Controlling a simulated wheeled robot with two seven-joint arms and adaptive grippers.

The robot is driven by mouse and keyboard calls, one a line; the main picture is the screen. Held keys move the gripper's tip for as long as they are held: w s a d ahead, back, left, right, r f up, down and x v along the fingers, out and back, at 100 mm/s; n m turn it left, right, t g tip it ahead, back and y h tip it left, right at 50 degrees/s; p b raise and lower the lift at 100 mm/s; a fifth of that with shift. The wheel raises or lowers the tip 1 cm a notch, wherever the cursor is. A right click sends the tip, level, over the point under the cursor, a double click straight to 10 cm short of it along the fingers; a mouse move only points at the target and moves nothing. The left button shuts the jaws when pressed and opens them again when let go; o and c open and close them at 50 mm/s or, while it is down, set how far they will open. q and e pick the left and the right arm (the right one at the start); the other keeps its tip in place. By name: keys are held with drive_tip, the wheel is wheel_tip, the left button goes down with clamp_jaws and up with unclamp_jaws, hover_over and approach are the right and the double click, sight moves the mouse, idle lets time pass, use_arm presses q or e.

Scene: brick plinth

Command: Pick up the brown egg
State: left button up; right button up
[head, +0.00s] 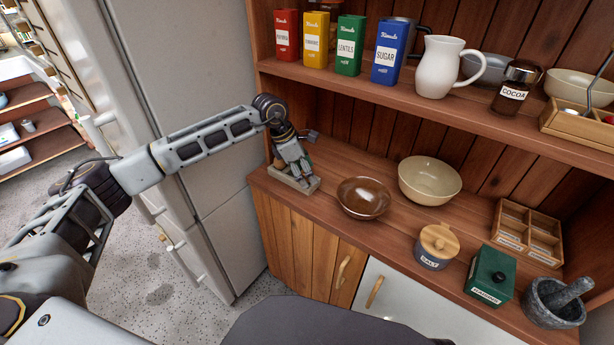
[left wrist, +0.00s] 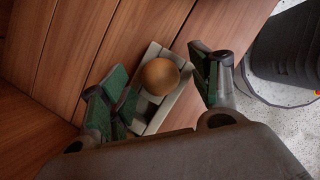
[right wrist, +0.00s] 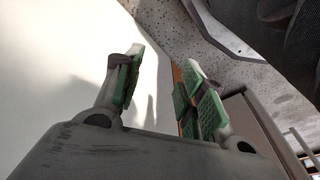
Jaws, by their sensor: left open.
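The brown egg (left wrist: 160,76) rests on a pale, grooved brick plinth (left wrist: 154,122) in the left wrist view. My left gripper (head: 301,174) points down over the plinth. In its wrist view the left gripper (left wrist: 158,75) is open, with one green-padded finger on each side of the egg and gaps between. My right gripper (right wrist: 165,75) is open and empty in its own wrist view, and out of the head view.
A brown bowl (head: 364,198) stands right of the plinth, with a cream bowl (head: 430,180) behind it. A salt jar (head: 436,246), green box (head: 489,276), mortar (head: 553,303) and divided wooden box (head: 527,232) are farther right. A shelf (head: 450,107) overhangs the counter. A fridge (head: 200,120) stands left.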

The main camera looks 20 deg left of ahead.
use_arm(q)
drive_tip(key=c, duration=0.8)
drive_tip(key=shift+r, duration=0.1)
